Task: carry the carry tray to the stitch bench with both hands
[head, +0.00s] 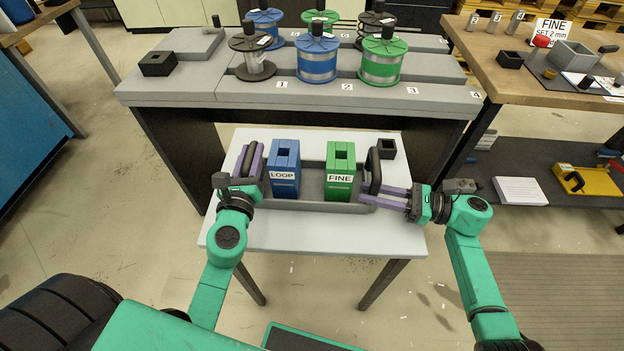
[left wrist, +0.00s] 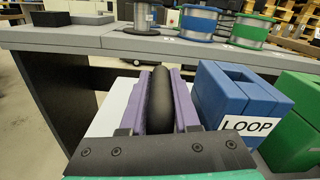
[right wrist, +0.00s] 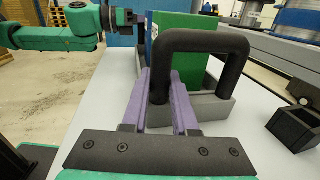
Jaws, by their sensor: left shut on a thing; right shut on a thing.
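The grey carry tray (head: 312,198) is on a small white table in the head view. It holds a blue block labelled LOOP (head: 285,170) and a green block labelled FINE (head: 340,172), both upright with a square hole on top. My left gripper (head: 252,165) is shut on the tray's black left handle, which shows between the purple fingers in the left wrist view (left wrist: 160,103). My right gripper (head: 372,188) is shut on the black right handle (right wrist: 205,42). I cannot tell whether the tray touches the table.
The white table (head: 290,237) stands before a grey bench (head: 215,92) with several wire spools and numbered places. A small black open box (head: 387,148) is behind the tray's right end. A wooden bench (head: 500,73) at the right carries a FINE SET 2 mm sign (head: 550,28).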

